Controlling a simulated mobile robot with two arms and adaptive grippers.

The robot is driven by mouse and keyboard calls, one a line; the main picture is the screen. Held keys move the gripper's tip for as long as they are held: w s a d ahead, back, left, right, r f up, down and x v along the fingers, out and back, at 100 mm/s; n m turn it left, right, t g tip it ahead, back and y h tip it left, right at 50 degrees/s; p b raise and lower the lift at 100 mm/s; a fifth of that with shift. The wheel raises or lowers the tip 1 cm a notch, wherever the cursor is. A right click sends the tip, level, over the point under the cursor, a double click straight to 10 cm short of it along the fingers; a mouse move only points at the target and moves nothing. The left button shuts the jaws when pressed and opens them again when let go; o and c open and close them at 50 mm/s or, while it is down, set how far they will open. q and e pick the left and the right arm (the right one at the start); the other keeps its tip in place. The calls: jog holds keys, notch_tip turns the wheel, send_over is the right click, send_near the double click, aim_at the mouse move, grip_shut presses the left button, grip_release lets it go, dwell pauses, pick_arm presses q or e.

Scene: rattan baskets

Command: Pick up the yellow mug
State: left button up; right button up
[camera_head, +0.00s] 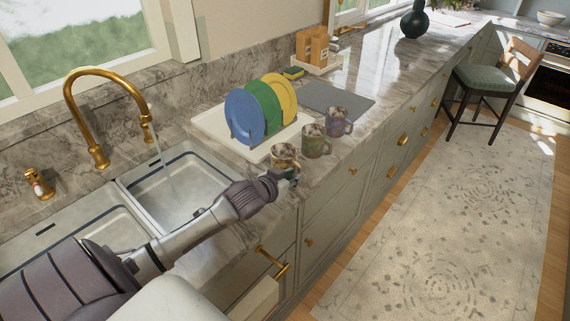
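The yellow mug (284,153) stands upright on the marble counter, left of a green mug (314,144) and a purple-blue mug (337,124). My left arm reaches in from the lower left across the sink's edge. My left gripper (285,178) is at the front side of the yellow mug and overlaps its lower part in the picture. The fingers are small and partly hidden by my wrist, so I cannot tell whether they are open or touch the mug. My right gripper is not in view.
A white rack tray (215,124) holding blue, green and yellow plates is behind the mugs. A grey mat (337,99) lies beyond it. The sink (165,205) with running gold faucet (98,150) is left. A gold drawer handle (278,268) sticks out below the counter.

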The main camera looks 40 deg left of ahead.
aim_at(300, 170)
pick_arm(q)
jog(key=x, duration=0.3)
jog(key=shift+w+f+p, duration=0.1)
jog(key=shift+w+p, duration=0.25)
jog(key=shift+p, duration=0.05)
jog(key=shift+w+f, duration=0.2)
jog(key=shift+w, duration=0.05)
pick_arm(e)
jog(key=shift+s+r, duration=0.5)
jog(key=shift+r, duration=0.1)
pick_arm(q)
grip_shut()
